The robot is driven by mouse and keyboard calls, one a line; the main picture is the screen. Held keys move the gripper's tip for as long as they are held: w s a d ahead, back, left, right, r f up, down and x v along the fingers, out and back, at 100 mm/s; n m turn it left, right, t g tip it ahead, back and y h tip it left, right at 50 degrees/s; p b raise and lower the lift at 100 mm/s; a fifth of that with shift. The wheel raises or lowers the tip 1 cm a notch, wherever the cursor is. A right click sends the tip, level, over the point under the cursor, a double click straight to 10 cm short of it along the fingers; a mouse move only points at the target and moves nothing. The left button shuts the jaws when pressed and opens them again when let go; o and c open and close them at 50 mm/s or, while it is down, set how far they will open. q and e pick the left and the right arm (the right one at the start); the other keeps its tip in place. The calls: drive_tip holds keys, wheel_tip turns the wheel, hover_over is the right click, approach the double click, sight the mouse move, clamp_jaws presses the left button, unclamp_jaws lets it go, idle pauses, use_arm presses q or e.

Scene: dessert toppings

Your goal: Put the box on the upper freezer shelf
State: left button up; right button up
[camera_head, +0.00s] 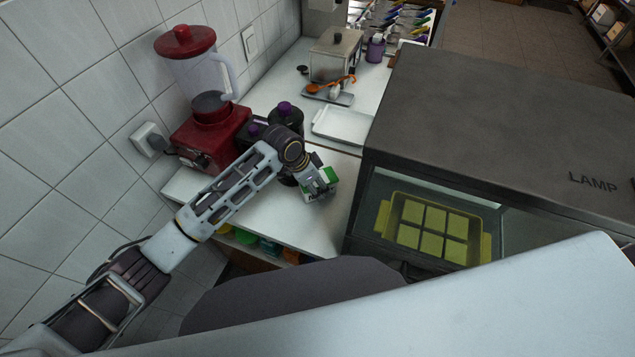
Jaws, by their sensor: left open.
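My left gripper (316,178) reaches in from the left over the white counter, its fingers pointing down and to the right. It is open. A small green and white thing (320,194), which may be the box, shows at its fingertips. The gripper hides part of it, and I cannot tell whether the fingers touch it. No freezer shelf can be made out. My right gripper is not in view.
A red blender (205,120) and dark jars with purple knobs (285,112) stand close to my left arm. A dark cabinet marked LAMP (500,110) fills the right, with a yellow tray (383,217) inside. A white tray (343,125) lies on the counter (300,225) behind the gripper.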

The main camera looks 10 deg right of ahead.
use_arm(q)
drive_tip(key=shift+r, duration=0.1)
drive_tip(key=shift+v, duration=6)
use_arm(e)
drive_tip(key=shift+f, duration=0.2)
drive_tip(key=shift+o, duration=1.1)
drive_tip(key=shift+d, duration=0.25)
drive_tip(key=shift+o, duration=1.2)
use_arm(q)
drive_tip(key=shift+s, duration=0.2)
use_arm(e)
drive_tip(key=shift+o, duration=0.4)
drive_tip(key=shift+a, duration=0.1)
